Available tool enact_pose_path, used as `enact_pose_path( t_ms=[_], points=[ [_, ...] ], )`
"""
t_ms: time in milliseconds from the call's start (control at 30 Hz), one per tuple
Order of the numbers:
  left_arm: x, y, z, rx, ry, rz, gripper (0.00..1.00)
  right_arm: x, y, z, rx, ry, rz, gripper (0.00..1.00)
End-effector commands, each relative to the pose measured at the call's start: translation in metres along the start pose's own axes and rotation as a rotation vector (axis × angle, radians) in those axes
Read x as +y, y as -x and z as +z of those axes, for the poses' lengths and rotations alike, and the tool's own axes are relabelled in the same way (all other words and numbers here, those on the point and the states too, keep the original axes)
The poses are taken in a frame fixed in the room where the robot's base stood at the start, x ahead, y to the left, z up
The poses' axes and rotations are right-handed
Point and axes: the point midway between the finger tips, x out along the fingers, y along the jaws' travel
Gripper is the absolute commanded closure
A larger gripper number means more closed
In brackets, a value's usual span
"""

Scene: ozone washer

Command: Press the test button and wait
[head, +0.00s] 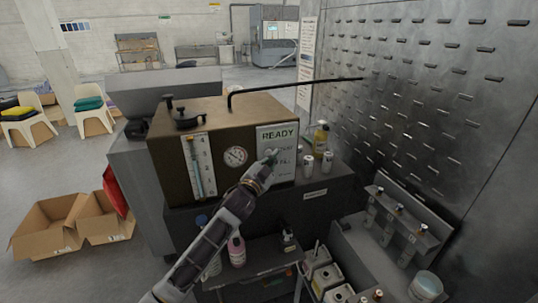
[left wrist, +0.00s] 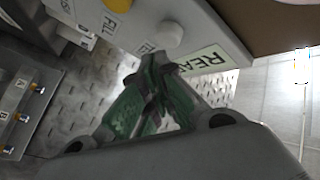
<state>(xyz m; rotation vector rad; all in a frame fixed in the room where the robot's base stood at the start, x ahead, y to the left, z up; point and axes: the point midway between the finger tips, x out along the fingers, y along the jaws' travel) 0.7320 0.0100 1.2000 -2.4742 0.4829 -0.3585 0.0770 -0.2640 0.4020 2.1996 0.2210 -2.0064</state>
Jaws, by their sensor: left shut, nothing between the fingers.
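The washer's control panel (head: 288,142) is a pale plate on the front of the brown machine (head: 180,115), with a READY sign (head: 278,134) at its top. In the left wrist view a round white button (left wrist: 172,34) projects from the panel beside a partly hidden label starting "TE" (left wrist: 147,47). A yellow button (left wrist: 118,4) is near a FILL label (left wrist: 110,25). My left gripper (head: 270,158) is shut and empty in front of the panel. Its green fingertips (left wrist: 160,64) are close to the white button; I cannot tell whether they touch it. My right gripper is not in view.
A round gauge (head: 235,156) and a level tube (head: 198,167) are left of the panel. White canisters (head: 308,166) and a yellow bottle (head: 321,136) stand to its right. A pink bottle (head: 236,250) is on the shelf below. A slotted metal wall (head: 425,95) bounds the right.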

Motion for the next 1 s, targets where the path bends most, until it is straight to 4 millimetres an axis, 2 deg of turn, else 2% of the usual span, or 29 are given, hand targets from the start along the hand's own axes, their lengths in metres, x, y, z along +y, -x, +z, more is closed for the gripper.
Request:
enact_pose_path(
  t_ms=[1000],
  points=[
    [-0.0053,-0.0067,0.0045,0.000,0.000,0.000,1.00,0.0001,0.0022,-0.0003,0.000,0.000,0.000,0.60]
  ],
)
